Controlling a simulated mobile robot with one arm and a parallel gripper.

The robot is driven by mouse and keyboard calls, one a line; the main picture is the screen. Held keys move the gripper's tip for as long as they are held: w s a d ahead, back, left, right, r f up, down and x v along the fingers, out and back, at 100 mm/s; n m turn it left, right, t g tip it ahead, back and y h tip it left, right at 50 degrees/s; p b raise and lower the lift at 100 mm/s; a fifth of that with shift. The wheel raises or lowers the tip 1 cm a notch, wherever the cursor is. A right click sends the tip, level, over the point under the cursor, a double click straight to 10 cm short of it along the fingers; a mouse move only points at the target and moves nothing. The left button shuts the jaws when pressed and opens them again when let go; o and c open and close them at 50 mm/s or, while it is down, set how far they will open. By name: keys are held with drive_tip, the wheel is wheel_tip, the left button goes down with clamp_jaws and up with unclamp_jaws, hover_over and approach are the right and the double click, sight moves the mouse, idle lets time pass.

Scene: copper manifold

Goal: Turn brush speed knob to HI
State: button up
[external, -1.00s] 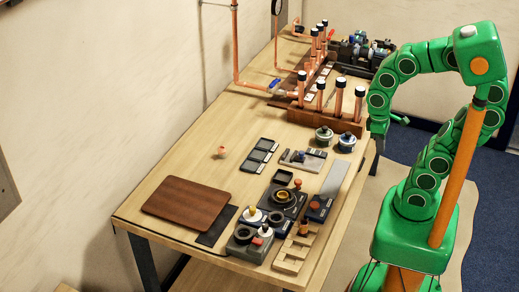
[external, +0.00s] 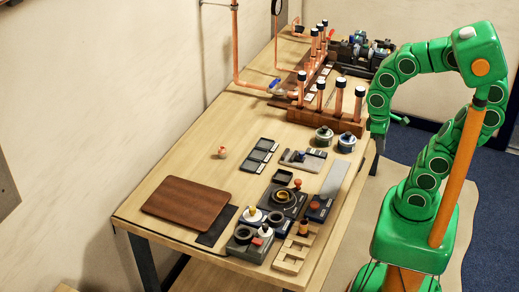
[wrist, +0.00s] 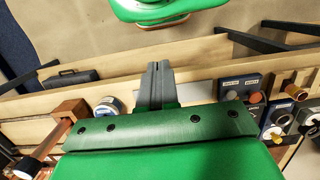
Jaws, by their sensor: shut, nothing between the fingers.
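Several dark control boxes with knobs stand at the near end of the workbench: one box with an orange-red knob (external: 318,207), one with a large round black knob (external: 243,236), and one with a white dial and yellow pointer (external: 253,214). Their labels are too small to read, so I cannot tell which is the brush speed knob or its setting. The wrist view shows some of these boxes at the right, including a red-knobbed box (wrist: 243,91). My gripper (wrist: 153,68) is shut and empty. It hangs beside the bench's right edge, away from the boxes.
A copper pipe manifold in a wooden rack (external: 335,112) stands at the back. Two round tins (external: 324,136) sit near the right edge. A brown board (external: 187,204) lies front left, and a wooden notched block (external: 292,254) at the front edge. The middle left of the bench is mostly clear.

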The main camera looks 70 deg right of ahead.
drive_tip(key=shift+o, duration=1.1)
drive_tip(key=shift+w+a, duration=0.1)
drive_tip(key=o, duration=0.6)
drive_tip(key=w+a+r+n+t+y, duration=0.1)
drive_tip(key=w+a+r, duration=0.2)
drive_tip(key=w+a, duration=0.4)
drive_tip(key=shift+w+r+y, duration=0.3)
drive_tip(key=shift+w+r, duration=0.05)
drive_tip(key=shift+w, duration=0.1)
drive_tip(key=w+a+r+n+y, duration=0.1)
drive_tip(key=w+a+r+n, duration=0.15)
drive_tip(key=w+a, duration=0.35)
drive_tip(key=w+a+r+n+y, duration=0.1)
drive_tip(key=w+a+r, duration=0.25)
drive_tip(key=a, duration=0.45)
drive_tip(key=n+h, duration=0.4)
drive_tip(key=n, duration=0.7)
approach(265, 225)
drive_tip(key=shift+s+d+f+t, duration=0.25)
drive_tip(key=shift+s+d+t, duration=0.15)
drive_tip(key=shift+a+f, duration=0.25)
drive_tip(key=shift+f, duration=3.8)
